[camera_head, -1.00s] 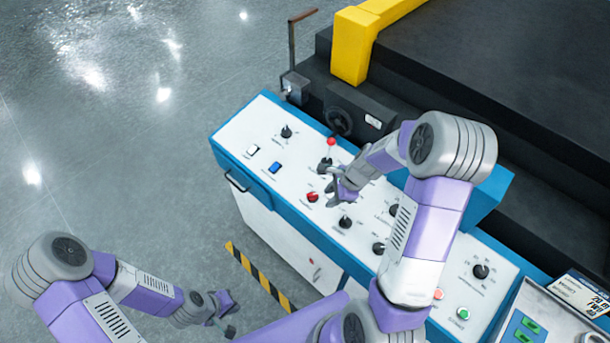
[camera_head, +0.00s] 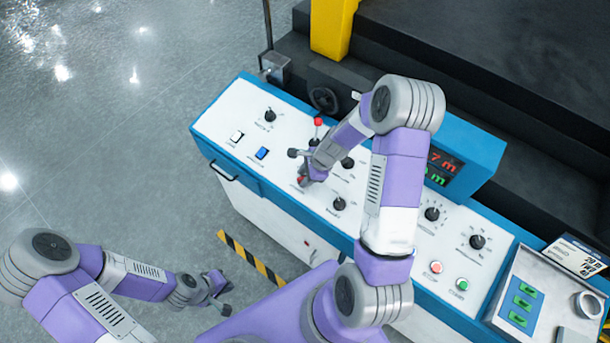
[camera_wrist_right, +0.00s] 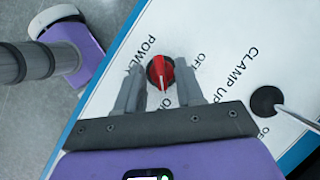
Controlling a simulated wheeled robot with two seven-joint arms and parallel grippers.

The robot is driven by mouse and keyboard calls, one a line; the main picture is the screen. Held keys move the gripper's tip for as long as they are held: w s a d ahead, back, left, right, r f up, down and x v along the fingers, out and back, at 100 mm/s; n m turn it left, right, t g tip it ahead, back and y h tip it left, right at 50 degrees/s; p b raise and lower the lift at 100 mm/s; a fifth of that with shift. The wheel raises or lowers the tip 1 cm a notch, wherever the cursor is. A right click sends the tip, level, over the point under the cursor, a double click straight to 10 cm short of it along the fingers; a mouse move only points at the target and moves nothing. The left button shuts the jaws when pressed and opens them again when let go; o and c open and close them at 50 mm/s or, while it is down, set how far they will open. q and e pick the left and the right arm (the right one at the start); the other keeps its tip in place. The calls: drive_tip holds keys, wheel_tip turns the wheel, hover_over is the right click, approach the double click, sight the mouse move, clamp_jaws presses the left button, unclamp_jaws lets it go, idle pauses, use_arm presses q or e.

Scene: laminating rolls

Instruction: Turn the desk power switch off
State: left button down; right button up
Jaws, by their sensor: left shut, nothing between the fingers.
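The desk power switch is a red rotary knob (camera_wrist_right: 160,72) beside the word POWER on the white panel. Its pale pointer mark faces the bottom of the right wrist view, and an OFF label sits to its upper right. In the head view the knob (camera_head: 302,181) is partly covered by my right gripper (camera_head: 302,168). In the wrist view my right gripper (camera_wrist_right: 159,80) is open, with one finger on either side of the knob; I cannot tell whether they touch it. My left gripper (camera_head: 222,297) is shut and empty, low over the floor, away from the desk.
The blue-edged control desk (camera_head: 215,125) carries several black knobs, a blue button (camera_head: 262,153) and a red-topped lever (camera_head: 318,123) close to my right gripper. The CLAMP UP lever (camera_wrist_right: 266,101) is right of the power knob. A raised digital display (camera_head: 443,167) stands behind my right arm.

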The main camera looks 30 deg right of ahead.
drive_tip(key=shift+c, duration=0.4)
clamp_jaws()
